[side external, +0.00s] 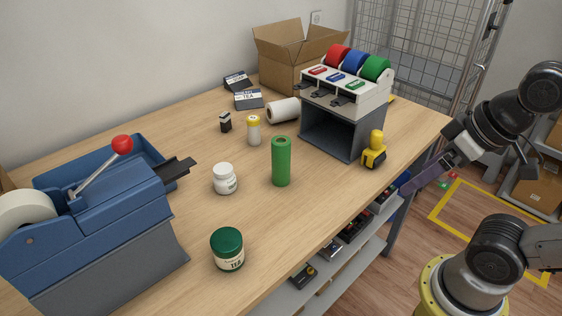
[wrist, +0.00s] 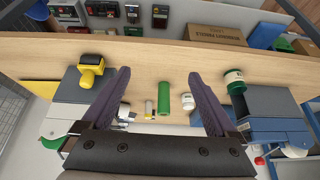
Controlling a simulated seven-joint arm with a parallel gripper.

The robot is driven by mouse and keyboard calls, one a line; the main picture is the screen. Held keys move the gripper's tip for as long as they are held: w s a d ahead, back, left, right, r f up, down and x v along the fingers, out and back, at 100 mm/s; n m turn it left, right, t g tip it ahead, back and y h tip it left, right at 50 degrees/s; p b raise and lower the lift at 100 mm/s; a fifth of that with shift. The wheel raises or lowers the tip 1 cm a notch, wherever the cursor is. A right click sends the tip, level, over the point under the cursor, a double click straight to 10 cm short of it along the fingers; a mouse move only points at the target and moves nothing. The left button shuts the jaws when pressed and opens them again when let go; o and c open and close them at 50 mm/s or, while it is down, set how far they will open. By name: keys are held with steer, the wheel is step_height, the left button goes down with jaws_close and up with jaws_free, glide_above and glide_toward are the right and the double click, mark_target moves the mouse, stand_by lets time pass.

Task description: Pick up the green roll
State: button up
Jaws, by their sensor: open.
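A plain green roll (side external: 281,163) stands upright near the middle of the counter in the side view. In the wrist view the green roll (wrist: 161,101) shows between my two fingers, farther off than their tips. My gripper (side external: 405,188) is beyond the counter's right edge in the side view, apart from the roll. In the wrist view my gripper (wrist: 159,74) has its dark fingers spread wide, with nothing held between them. Another green roll (side external: 376,68) sits in the top of a dispenser beside a red and a blue one.
A yellow-and-black tool (side external: 374,151) sits near the right edge. The dispenser (side external: 345,100) and a blue machine (side external: 110,210) are tall obstacles.

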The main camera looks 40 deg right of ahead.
steer(key=a+m+g+y, duration=0.45)
steer(key=a+y, duration=0.35)
steer(key=a, duration=0.4)
steer(key=w+a+r+m+t+y, duration=0.1)
steer(key=w+a+r+m+y, duration=0.15)
steer(key=w+m+y, duration=0.6)
steer(key=w+d+f+m+t+h, duration=0.2)
steer(key=w+d+f+m+t, duration=0.25)
steer(key=w+d+m, duration=0.2)
steer(key=w+d+f+m+t+h, duration=0.1)
steer(key=w+d+f+m+t, duration=0.4)
steer(key=w, duration=0.3)
steer(key=m+t+h, duration=0.3)
steer(key=m, duration=0.1)
glide_toward(281, 162)
steer(key=shift+w+d+f, duration=0.1)
steer(key=shift+w+d, duration=0.3)
steer(key=shift+d, duration=0.35)
steer(key=shift+d+f, duration=0.1)
steer(key=shift+d, duration=0.1)
steer(key=x, duration=1.3)
steer(key=shift+w, duration=0.35)
jaws_close()
